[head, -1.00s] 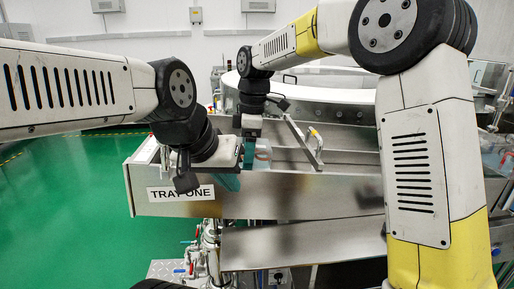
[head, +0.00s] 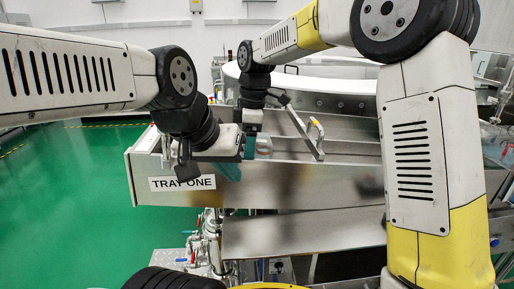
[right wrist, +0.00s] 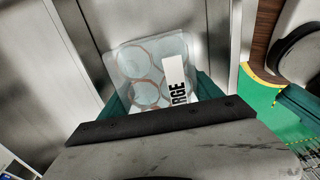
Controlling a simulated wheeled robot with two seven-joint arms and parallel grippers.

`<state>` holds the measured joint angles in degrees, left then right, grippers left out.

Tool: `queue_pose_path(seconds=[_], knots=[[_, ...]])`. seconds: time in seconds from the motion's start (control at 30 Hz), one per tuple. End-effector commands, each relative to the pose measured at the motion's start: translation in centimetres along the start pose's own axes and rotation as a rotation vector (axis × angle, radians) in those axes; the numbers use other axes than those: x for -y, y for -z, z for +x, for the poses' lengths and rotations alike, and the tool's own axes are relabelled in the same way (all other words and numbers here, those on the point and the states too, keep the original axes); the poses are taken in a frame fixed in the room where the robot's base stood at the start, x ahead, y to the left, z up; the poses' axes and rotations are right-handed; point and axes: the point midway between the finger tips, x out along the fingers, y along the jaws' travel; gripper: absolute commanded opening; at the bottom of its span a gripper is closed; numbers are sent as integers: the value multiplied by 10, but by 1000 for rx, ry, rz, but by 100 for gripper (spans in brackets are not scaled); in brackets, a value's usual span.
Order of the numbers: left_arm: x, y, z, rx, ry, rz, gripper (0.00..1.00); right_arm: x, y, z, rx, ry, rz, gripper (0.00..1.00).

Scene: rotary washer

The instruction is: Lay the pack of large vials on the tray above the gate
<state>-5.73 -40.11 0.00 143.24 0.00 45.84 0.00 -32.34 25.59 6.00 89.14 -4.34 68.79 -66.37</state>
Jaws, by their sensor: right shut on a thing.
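The pack of large vials (right wrist: 148,72) is a clear pack of round-topped vials with a white label reading "RGE" in the right wrist view. My right gripper (right wrist: 162,100) is shut on it, one teal finger on each side. In the head view the right gripper (head: 250,148) and part of the pack (head: 264,146) are at the left end of the metal tray marked TRAY ONE (head: 290,188). I cannot tell whether the pack touches the tray floor. My left gripper (head: 230,170) is beside it at the tray's left end; its opening is unclear. I cannot identify the gate.
The large round washer drum (head: 320,85) is behind the tray. A sloping metal panel (head: 300,233) lies below the tray front. Green floor is open at left.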

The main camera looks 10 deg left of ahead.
Motion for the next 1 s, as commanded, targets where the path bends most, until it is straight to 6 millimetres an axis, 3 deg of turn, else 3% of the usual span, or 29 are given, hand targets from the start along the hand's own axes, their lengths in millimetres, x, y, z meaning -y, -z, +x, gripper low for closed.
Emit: queue_pose_path(seconds=[0.07, 0.1, 0.2, 0.57, 1.0], knots=[[0, 0, 0, 0, 0, 0, 0, 0, 0, 2, 0, -1, 0, 22], [0, 0, 0, 0, 0, 0, 0, 0, 0, 2, -1, -1, 0, 78], [0, 0, 0, 0, 0, 0, 0, 0, 0, 2, 0, -1, 0, 97], [0, 0, 0, 0, 0, 0, 0, 0, 0, -1, 0, -1, 0, 99], [0, 0, 0, 0, 0, 0, 0, -1, 0, -66, -1, -3, 0, 99]])
